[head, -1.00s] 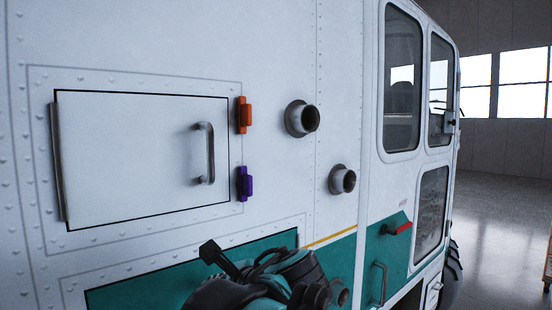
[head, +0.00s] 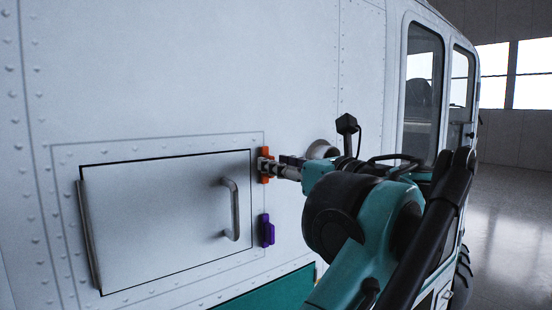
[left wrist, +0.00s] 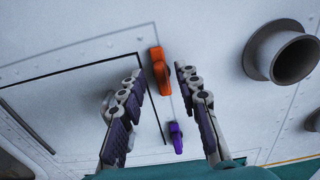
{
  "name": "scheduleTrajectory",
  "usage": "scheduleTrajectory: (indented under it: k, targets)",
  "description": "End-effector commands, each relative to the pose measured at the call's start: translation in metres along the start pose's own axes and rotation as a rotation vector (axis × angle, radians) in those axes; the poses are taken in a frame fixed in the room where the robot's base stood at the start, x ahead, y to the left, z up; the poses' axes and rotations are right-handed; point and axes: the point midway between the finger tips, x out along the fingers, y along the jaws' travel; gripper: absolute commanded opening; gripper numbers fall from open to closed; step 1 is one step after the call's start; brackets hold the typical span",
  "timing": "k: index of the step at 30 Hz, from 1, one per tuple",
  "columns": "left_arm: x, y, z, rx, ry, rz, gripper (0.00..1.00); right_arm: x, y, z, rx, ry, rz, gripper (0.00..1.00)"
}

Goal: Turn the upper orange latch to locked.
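The upper orange latch (head: 266,177) sits on the wall beside the top right corner of the closed hatch panel (head: 150,215). In the left wrist view the orange latch (left wrist: 161,71) stands roughly upright, its handle nearly in line with its base. My left gripper (head: 268,167) is at the orange latch and partly covers it. In the left wrist view its two fingers (left wrist: 159,71) are spread, one on each side of the latch, with gaps visible. The lower purple latch (head: 267,230) is below and shows between the fingers in the left wrist view (left wrist: 176,138). My right gripper is not in view.
A grey bar handle (head: 232,208) sticks out from the hatch. A round pipe stub (head: 322,149) juts from the wall right of the orange latch, partly behind my arm; it is large in the left wrist view (left wrist: 283,52). Hangar floor is clear at right.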

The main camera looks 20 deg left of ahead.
Motion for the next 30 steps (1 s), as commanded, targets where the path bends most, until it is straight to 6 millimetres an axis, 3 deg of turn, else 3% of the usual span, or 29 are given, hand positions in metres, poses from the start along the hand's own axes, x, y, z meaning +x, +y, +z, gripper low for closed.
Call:
scheduleTrajectory:
  k: [4,13,17,30]
  targets:
    - [0.0130,0.0003,0.0003,-0.001,0.000,0.001,0.33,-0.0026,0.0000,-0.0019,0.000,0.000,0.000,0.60]
    - [0.0157,-0.0002,-0.0005,-0.001,0.001,-0.002,0.33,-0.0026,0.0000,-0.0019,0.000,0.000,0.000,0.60]
    - [0.0156,-0.0002,-0.0005,-0.001,0.001,-0.002,0.00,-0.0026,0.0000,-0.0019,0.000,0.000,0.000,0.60]
    - [0.0155,0.0002,0.0002,-0.040,0.001,-0.001,0.00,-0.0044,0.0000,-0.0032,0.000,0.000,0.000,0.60]
